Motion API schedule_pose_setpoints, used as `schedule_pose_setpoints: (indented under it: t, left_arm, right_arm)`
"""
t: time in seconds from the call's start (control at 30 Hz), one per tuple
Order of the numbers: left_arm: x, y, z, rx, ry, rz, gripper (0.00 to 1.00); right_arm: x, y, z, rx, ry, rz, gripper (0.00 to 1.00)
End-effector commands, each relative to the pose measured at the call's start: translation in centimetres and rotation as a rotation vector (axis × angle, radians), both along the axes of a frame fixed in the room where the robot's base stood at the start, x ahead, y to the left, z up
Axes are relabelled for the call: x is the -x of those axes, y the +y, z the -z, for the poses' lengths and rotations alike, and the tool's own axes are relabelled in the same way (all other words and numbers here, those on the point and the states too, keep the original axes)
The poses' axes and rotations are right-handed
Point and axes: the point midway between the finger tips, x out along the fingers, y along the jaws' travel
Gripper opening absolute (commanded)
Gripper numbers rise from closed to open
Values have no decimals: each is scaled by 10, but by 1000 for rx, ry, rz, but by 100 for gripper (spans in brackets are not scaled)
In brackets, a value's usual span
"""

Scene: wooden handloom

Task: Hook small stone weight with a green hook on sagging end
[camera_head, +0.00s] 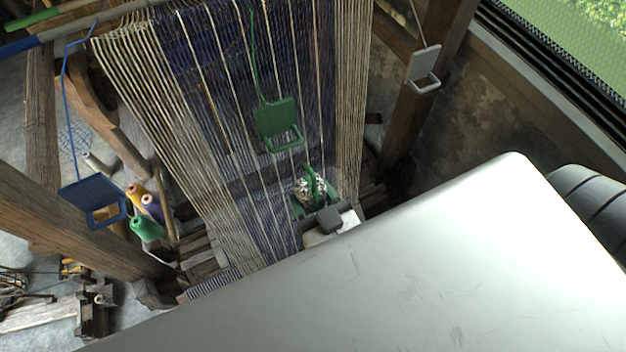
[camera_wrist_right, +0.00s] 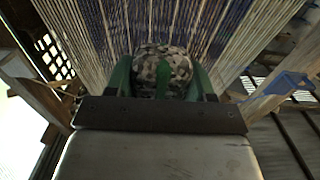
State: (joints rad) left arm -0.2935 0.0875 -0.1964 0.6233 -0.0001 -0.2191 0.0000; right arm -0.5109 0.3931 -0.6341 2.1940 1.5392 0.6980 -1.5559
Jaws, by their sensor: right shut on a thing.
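My right gripper (camera_head: 316,192) has green fingers and is shut on the small stone weight (camera_wrist_right: 163,66), a speckled grey and white stone. In the head view the stone is small and partly hidden by the fingers, and a green hook (camera_head: 312,174) seems to rise from it. A green plate with a loop (camera_head: 278,118) hangs on a green cord in front of the warp threads, above the gripper and a little to its left in the picture. The stone and this loop are apart. My left gripper is not in view.
Warp threads (camera_head: 150,100) of the loom fill the middle. A blue plate with a loop (camera_head: 92,197) hangs at left, a grey one (camera_head: 424,66) at upper right. Wooden posts (camera_head: 432,70) stand on both sides. Several thread spools, one green (camera_head: 146,229), stand at left.

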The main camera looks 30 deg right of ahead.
Motion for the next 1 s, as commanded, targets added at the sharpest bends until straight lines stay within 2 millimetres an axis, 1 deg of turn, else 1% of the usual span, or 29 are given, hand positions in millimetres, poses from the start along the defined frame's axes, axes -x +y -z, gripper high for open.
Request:
schedule_pose_setpoints:
  t: [0.03,0.1,0.37,0.77,1.0]
  left_arm:
    - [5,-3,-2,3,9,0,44]
    - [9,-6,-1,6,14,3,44]
    - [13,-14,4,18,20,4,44]
    - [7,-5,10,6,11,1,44]
    - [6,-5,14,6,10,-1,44]
  right_arm:
    - [0,1,-2,0,-1,0,25]
    - [-1,1,-1,0,-2,-1,25]
    - [-16,2,-1,-1,-4,-1,25]
    - [-44,2,0,-1,-3,-1,25]
    - [-61,3,-1,-1,-4,-1,25]
